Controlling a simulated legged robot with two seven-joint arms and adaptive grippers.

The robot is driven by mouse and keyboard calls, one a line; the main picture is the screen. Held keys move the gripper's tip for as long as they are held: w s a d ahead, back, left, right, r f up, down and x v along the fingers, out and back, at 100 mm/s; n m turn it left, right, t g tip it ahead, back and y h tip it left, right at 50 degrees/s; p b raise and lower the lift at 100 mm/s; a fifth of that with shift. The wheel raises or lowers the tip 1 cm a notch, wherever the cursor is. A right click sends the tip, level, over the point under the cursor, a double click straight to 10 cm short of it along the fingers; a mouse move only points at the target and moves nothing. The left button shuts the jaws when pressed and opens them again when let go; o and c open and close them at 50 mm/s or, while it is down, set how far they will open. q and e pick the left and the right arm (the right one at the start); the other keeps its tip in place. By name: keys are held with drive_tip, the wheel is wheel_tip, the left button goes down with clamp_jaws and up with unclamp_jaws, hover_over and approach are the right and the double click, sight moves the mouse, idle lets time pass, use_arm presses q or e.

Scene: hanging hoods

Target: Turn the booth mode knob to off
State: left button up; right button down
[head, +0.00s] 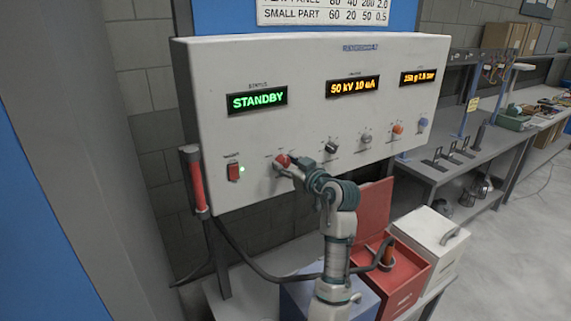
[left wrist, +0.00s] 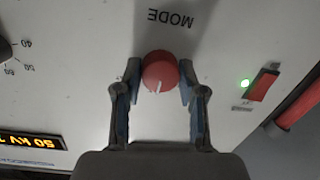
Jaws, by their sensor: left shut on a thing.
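The white control panel (head: 300,110) stands ahead with a green STANDBY display (head: 257,100). The red mode knob (left wrist: 160,72) sits under the upside-down word MODE in the left wrist view, with a white pointer mark on its face. In the head view the knob (head: 282,160) is partly covered by my left gripper (head: 288,163). My left gripper's two fingers (left wrist: 160,80) are closed on the knob from both sides. The pointer mark points toward the bottom of the left wrist view. My right gripper is in neither view.
A red rocker switch (head: 233,171) with a green light is left of the knob. More knobs, black (head: 330,147), grey (head: 365,137) and orange (head: 398,128), are to the right. A red toolbox (head: 408,272) and a white box (head: 432,238) stand below.

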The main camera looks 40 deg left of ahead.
use_arm(q)
drive_tip(key=shift+w+d+f, duration=0.1)
drive_tip(key=shift+f, duration=0.05)
idle(0.4)
drive_tip(key=o, duration=1.1)
drive_tip(key=shift+o, duration=0.2)
drive_tip(key=shift+d, duration=0.15)
drive_tip(key=v, duration=1.2)
